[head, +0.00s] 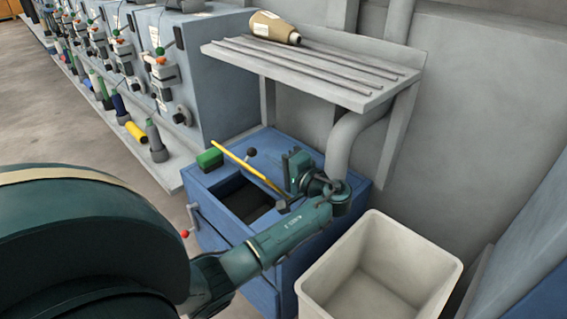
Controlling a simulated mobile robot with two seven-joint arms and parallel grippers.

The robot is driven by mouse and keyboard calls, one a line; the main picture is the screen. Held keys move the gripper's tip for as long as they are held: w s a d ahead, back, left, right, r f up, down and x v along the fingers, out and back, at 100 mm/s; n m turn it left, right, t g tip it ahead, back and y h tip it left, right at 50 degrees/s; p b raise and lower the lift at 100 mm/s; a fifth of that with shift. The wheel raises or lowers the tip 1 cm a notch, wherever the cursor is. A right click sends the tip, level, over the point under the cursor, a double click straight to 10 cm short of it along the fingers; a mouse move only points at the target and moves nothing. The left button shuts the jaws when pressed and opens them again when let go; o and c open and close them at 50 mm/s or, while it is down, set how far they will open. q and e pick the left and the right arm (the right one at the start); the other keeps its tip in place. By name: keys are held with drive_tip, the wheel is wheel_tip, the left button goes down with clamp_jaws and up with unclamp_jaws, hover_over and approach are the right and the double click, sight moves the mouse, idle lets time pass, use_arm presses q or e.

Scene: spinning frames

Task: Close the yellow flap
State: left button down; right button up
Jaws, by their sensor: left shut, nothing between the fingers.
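The yellow flap (248,166) shows as a thin slanted yellow strip, seen almost edge-on, above the blue cabinet. A dark rectangular opening (246,202) in the cabinet top lies below and in front of it. The flap appears raised, with the opening uncovered. My left arm reaches over the cabinet's right side. My left gripper (284,204) is shut and empty near the right end of the flap. I cannot tell whether it touches the flap. My wrist hides part of the cabinet top. My right gripper is not in view.
A green block (210,159) and a black knob (251,152) are near the flap. A red-tipped crank (186,233) sticks out at the left. A grey shelf (330,75) overhangs behind, holding a tan bottle (274,27). A white bin (448,262) stands at the right.

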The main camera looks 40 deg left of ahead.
use_arm(q)
drive_tip(key=shift+w+a, duration=0.2)
drive_tip(key=shift+a, duration=1.8)
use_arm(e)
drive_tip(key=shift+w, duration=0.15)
use_arm(q)
drive_tip(key=shift+s+b, duration=0.2)
drive_tip(key=shift+b, duration=0.3)
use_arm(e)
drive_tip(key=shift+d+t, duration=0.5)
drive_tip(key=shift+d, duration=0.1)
